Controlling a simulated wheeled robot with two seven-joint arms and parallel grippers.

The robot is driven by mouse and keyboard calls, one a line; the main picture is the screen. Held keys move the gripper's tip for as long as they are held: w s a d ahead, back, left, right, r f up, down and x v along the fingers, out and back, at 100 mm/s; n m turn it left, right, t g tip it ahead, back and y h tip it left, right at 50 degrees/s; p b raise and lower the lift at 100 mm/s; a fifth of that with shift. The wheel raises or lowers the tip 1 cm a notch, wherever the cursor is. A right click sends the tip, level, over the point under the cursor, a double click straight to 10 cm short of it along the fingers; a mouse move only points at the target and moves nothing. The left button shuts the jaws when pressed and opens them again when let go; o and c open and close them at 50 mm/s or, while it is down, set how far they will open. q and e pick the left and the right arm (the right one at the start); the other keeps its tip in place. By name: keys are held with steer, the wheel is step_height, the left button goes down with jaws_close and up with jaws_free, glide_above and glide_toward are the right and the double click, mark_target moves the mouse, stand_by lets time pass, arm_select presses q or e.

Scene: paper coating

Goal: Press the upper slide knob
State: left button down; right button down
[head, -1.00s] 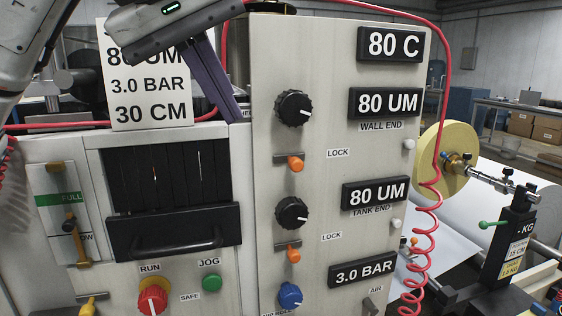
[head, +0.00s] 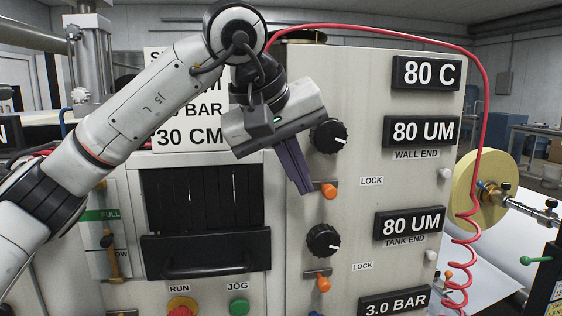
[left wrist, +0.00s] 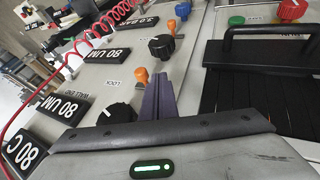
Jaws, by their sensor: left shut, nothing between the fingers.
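The upper slide knob (head: 329,190) is a small orange knob on a horizontal slot beside the upper LOCK label, on the pale control panel (head: 375,60). In the left wrist view it is the orange knob (left wrist: 140,76) just left of the fingers. My left gripper (head: 306,189) is shut and empty, its purple fingers slanting down to the right. The tips are just left of the knob in the head view; I cannot tell whether they touch it. The fingertips also show in the left wrist view (left wrist: 163,78). My right gripper is not in view.
A black dial (head: 328,136) sits above the knob. A lower dial (head: 322,240) and a lower orange knob (head: 323,281) are below. A black-handled drawer front (head: 205,250) is to the left. A red coiled hose (head: 465,240) hangs at the right.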

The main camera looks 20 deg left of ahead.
mark_target(327, 190)
arm_select(q)
steer(key=shift+w+d, duration=0.45)
steer(key=shift+d, duration=0.2)
steer(key=shift+w+f, duration=0.1)
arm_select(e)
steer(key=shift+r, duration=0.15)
arm_select(q)
steer(key=shift+d, duration=0.1)
